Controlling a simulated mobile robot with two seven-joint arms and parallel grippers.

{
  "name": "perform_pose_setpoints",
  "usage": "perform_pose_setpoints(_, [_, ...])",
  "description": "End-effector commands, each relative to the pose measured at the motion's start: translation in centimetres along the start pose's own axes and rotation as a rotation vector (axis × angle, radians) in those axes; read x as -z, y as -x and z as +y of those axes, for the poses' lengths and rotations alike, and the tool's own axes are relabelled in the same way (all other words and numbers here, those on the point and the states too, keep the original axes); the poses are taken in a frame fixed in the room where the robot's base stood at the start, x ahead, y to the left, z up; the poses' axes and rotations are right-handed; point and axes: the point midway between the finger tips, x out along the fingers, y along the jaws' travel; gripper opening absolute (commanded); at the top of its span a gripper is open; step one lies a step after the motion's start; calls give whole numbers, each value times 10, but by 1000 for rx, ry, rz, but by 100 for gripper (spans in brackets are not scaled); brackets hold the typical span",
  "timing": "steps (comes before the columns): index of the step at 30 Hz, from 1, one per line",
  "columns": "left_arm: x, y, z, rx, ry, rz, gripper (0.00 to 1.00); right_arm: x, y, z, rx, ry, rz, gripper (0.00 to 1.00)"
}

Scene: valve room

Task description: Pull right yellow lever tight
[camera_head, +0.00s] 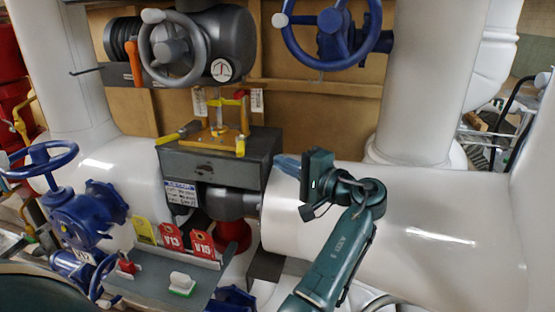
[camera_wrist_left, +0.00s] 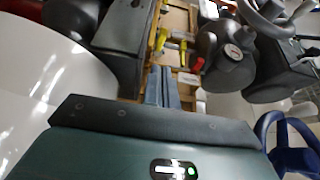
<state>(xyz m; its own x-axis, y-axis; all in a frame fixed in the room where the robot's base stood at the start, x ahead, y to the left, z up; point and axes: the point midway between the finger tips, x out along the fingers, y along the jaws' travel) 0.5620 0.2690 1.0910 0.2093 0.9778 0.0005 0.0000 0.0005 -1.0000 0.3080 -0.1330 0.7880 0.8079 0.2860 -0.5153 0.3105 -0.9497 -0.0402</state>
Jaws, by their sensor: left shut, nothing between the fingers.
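A yellow base plate with brass fittings (camera_head: 215,136) sits on top of a dark grey box (camera_head: 215,164). The left yellow lever (camera_head: 171,138) sticks out to the left past the box edge. The right yellow lever (camera_head: 240,147) is at the plate's right side, its handle end toward the front. Yellow handles (camera_wrist_left: 183,53) also show in the left wrist view beyond my fingertips. My left gripper (camera_head: 284,163) is shut and empty, to the right of the box and apart from the levers. Its closed fingers show in the left wrist view (camera_wrist_left: 161,86). My right gripper is not in view.
A big white pipe (camera_head: 420,225) lies beside and behind my left arm. A grey handwheel (camera_head: 172,50) and a blue handwheel (camera_head: 330,30) are above. A blue valve (camera_head: 85,212) and a tray (camera_head: 165,280) with red tags stand at the lower left. Air above the box front is free.

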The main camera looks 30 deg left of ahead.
Motion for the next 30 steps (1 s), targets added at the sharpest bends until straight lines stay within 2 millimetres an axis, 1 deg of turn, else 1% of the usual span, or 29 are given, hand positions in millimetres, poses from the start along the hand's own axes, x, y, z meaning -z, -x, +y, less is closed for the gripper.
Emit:
perform_pose_setpoints(1, [-1, -10, -2, 1, 0, -4, 0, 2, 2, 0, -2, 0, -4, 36])
perform_pose_setpoints(6, [-1, -42, -3, 2, -2, -3, 0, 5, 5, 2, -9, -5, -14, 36])
perform_pose_setpoints(12, [0, -71, -2, 1, -1, -2, 0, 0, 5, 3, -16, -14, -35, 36])
perform_pose_setpoints(15, [0, -79, -1, 1, 0, -1, 0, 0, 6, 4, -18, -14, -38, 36])
perform_pose_setpoints(18, [0, -82, -1, 0, 0, 0, 0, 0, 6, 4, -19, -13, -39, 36])
perform_pose_setpoints(30, [0, -83, 0, 0, 0, 1, 0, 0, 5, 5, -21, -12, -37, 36])
